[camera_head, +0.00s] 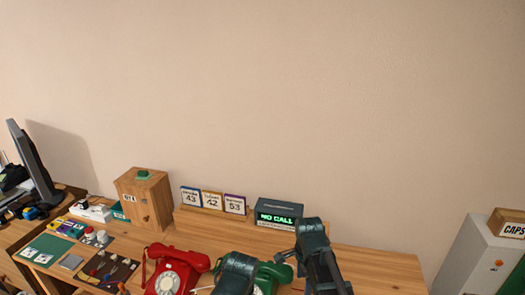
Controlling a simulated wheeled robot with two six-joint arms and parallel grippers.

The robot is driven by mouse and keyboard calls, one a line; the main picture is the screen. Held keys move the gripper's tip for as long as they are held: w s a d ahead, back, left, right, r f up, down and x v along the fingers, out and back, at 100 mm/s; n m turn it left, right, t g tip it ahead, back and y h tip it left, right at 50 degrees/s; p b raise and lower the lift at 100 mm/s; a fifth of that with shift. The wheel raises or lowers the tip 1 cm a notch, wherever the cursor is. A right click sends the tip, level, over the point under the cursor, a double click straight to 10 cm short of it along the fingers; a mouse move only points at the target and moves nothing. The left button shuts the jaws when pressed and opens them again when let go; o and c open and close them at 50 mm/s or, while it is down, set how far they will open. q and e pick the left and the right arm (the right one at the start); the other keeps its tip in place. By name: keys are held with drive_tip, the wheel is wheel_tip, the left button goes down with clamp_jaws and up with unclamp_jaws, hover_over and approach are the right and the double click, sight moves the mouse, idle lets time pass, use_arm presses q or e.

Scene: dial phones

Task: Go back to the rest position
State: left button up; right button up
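A red dial phone (175,270) sits on the wooden desk (385,268), its handset on top. A green dial phone (268,275) stands to its right, partly hidden by my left arm. My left gripper (236,274) shows as a dark shape in front of the green phone; its fingertips cannot be made out. My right gripper (296,258) is dark and raised over the desk, right of the green phone. Its fingers are too small and overlapped to read.
A display reading "NO CALL" (279,213) stands at the back, beside three number cards (212,201). A wooden box with a green button (145,198) is left of them. A switch panel (105,268) lies at left. The desk's right end is clear.

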drive_tip(key=s+a+n, duration=0.4)
drive_tip(key=s+n, duration=0.2)
drive_tip(key=n, duration=0.4)
drive_tip(key=s+a+n+h, duration=0.1)
drive_tip(key=s+a+n, duration=0.3)
drive_tip(key=n, duration=0.6)
drive_tip(key=shift+s, duration=0.95)
